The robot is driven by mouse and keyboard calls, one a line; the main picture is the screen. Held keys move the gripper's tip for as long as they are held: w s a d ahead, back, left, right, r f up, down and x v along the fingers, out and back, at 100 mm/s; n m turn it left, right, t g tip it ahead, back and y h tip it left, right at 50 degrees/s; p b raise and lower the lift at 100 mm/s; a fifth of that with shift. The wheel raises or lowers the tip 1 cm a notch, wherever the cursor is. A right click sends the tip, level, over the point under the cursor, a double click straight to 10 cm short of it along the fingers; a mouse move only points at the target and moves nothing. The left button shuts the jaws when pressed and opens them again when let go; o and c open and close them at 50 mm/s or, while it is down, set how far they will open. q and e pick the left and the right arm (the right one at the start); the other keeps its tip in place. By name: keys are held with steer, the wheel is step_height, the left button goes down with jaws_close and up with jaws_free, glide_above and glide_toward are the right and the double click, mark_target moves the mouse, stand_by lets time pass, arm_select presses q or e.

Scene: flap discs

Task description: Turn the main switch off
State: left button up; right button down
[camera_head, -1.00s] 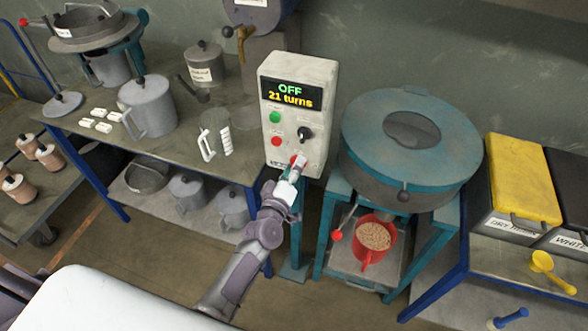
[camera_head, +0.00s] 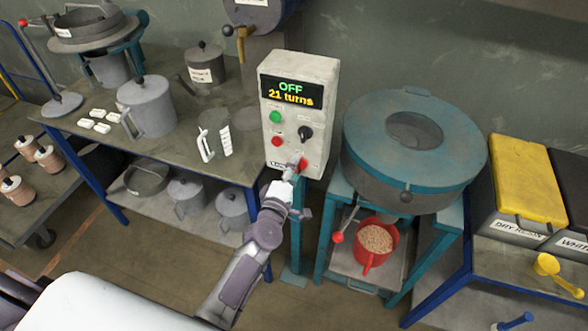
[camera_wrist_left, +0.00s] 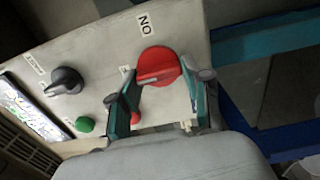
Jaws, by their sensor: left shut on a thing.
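The grey control box (camera_head: 318,105) stands upright, with a display reading OFF and 21 turns. The red main switch (camera_head: 303,163) is a round knob low on its front. In the left wrist view the red knob (camera_wrist_left: 158,62) sits beside an ON label (camera_wrist_left: 145,23), and its ridge runs roughly across the picture. My left gripper (camera_head: 294,170) is at the switch, and its two fingers (camera_wrist_left: 163,82) are shut on the knob from both sides. The fingers hide part of the label below the knob. My right gripper is out of view.
The box also has a green button (camera_head: 275,117), a red button (camera_head: 277,141) and a black selector knob (camera_head: 305,133). A teal round machine (camera_head: 455,150) stands close on the right, with a red jug (camera_head: 367,262) below. A bench (camera_head: 185,155) is on the left.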

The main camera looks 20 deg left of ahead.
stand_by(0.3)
arm_select(q)
steer(key=o, duration=1.1)
steer(key=shift+o, duration=0.2)
steer(key=s, duration=1.2)
steer(key=shift+a, duration=0.2)
